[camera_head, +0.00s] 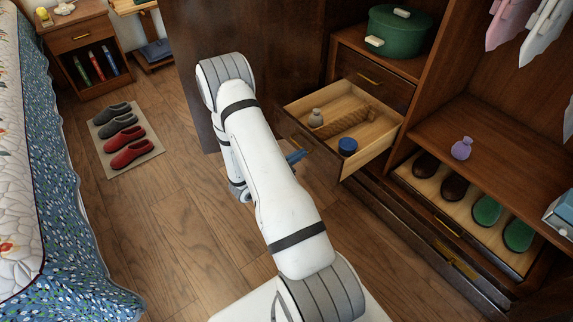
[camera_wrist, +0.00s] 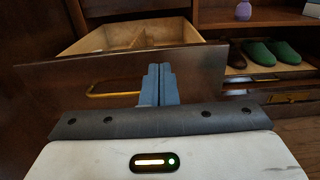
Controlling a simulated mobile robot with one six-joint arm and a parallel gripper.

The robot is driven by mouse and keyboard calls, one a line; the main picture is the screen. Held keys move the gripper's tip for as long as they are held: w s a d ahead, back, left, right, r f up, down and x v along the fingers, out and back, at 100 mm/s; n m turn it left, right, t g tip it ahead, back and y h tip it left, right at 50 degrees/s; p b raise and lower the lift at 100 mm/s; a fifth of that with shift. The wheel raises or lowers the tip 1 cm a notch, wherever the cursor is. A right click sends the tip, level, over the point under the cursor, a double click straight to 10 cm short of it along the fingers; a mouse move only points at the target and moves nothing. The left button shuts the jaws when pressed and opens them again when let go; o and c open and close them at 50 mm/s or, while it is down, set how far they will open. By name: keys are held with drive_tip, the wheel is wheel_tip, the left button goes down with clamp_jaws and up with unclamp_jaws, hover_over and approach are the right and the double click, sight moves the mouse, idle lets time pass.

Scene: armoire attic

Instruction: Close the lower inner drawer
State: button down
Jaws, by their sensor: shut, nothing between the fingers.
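The lower inner drawer (camera_head: 375,160) is pulled out of the armoire, below a shut upper drawer (camera_head: 372,82). In the head view my arm mostly hides the gripper; blue fingers (camera_head: 296,157) show beside the drawer front.
A pull-out tray (camera_head: 410,182) with brown and green shoes sits low at the right. A purple pouch (camera_head: 461,149) stands on the shelf above it. A dark armoire door (camera_head: 200,90) stands open behind my arm. A bed (camera_head: 60,200) lines the left; wooden floor between is mostly clear.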

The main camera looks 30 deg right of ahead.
sight(319, 143)
drive_tip(key=d, duration=0.2)
drive_tip(key=d+b, duration=0.1)
drive_tip(key=d, duration=0.2)
drive_tip(key=shift+w+d, duration=0.2)
drive_tip(key=shift+d, duration=0.1)
drive_tip(key=shift+w, duration=0.1)
